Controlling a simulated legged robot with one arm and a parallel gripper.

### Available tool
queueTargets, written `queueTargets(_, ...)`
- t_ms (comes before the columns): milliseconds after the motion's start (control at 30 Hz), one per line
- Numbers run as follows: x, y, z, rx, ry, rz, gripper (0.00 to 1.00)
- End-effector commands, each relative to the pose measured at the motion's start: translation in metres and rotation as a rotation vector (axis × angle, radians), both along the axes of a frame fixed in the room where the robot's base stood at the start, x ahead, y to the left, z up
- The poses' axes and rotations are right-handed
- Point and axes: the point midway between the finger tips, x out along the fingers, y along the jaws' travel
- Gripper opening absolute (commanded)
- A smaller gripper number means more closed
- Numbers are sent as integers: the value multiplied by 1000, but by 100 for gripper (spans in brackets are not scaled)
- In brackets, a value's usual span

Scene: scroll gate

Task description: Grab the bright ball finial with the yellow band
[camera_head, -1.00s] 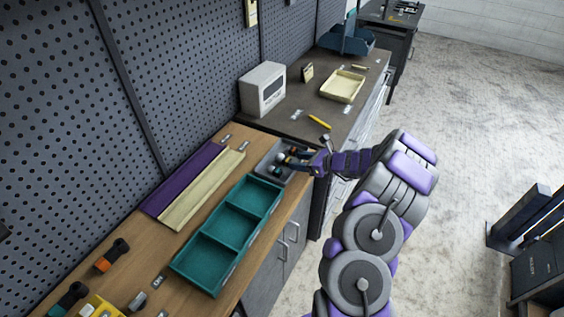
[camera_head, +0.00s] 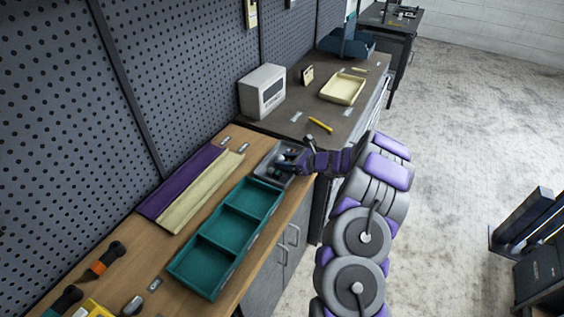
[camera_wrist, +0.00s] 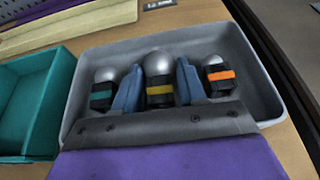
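The finial with the yellow band (camera_wrist: 159,89) stands in a grey tray (camera_wrist: 85,66), its bright silver ball on top of a dark base. My gripper (camera_wrist: 158,74) has its two blue fingers on either side of it, spread apart. Whether either finger touches it is hard to tell. A finial with a green band (camera_wrist: 103,88) stands to the left and one with an orange band (camera_wrist: 219,76) to the right, both outside the fingers. In the head view my gripper (camera_head: 286,163) is down at the tray (camera_head: 262,165) and hides most of the contents.
A teal divided bin (camera_head: 206,240) lies beside the tray on the wooden bench. Purple and cream troughs (camera_head: 202,190) lie behind it. A white box-shaped device (camera_head: 262,91) and a yellow marker (camera_head: 320,124) are on the darker bench beyond.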

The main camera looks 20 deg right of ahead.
Motion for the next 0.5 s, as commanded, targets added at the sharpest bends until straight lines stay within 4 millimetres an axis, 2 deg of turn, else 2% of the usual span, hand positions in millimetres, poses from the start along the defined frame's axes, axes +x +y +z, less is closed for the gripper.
queueTargets(67, 0, 0, 0, 0, 0, 0, 32)
queueTargets(400, 0, 0, 0, 0, 0, 0, 0)
queueTargets(500, 0, 0, 0, 0, 0, -1, 0)
